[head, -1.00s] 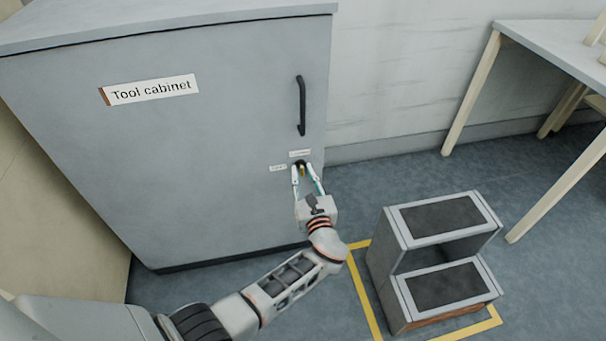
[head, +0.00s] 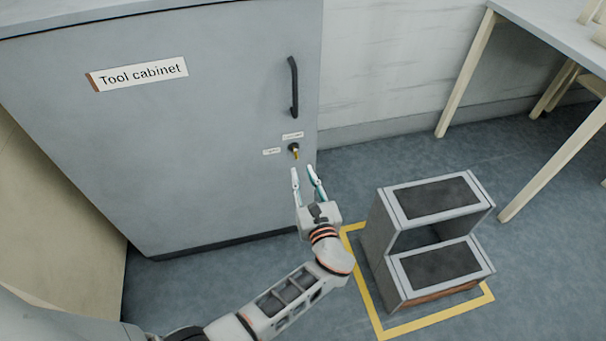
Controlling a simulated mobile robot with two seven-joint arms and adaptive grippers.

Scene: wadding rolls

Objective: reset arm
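My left gripper (head: 304,174) is in front of the cabinet door, with its two fingers apart and nothing between them. It sits just below a brass-coloured key or knob in a dark lock (head: 294,151), apart from it. The grey tool cabinet (head: 190,130) fills the left and middle of the head view, and its door looks shut. Its dark handle (head: 293,87) is above the lock. My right gripper is not in the head view.
A grey two-step stool (head: 430,240) with dark treads stands to the right of my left gripper, inside a yellow floor outline (head: 377,318). A table (head: 540,30) stands at the upper right.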

